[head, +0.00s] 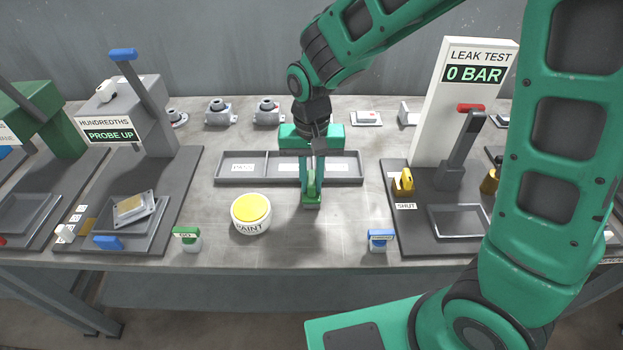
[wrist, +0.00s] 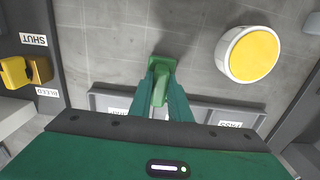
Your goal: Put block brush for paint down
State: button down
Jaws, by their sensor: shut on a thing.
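My gripper (head: 312,186) points down over the middle of the bench and is shut on the green block brush (head: 312,203). In the wrist view the brush (wrist: 160,84) shows between the two green fingertips. Its lower end is at or just above the bench top; I cannot tell whether it touches. The round white paint pot with a yellow top (head: 251,212) stands to the left of the brush, apart from it. The pot also shows in the wrist view (wrist: 250,54).
A grey compartment tray (head: 232,181) lies right behind the brush. The probe station (head: 118,128) is on the left and the leak test station (head: 458,104) on the right. A green-topped stamp (head: 187,239) and a blue-topped one (head: 381,240) stand near the front edge.

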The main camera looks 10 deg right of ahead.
aim_at(312, 179)
jog(key=shift+f, duration=0.15)
jog(key=c, duration=1.6)
grip_release()
jog(key=shift+c, duration=0.2)
notch_tip(312, 179, up, 12)
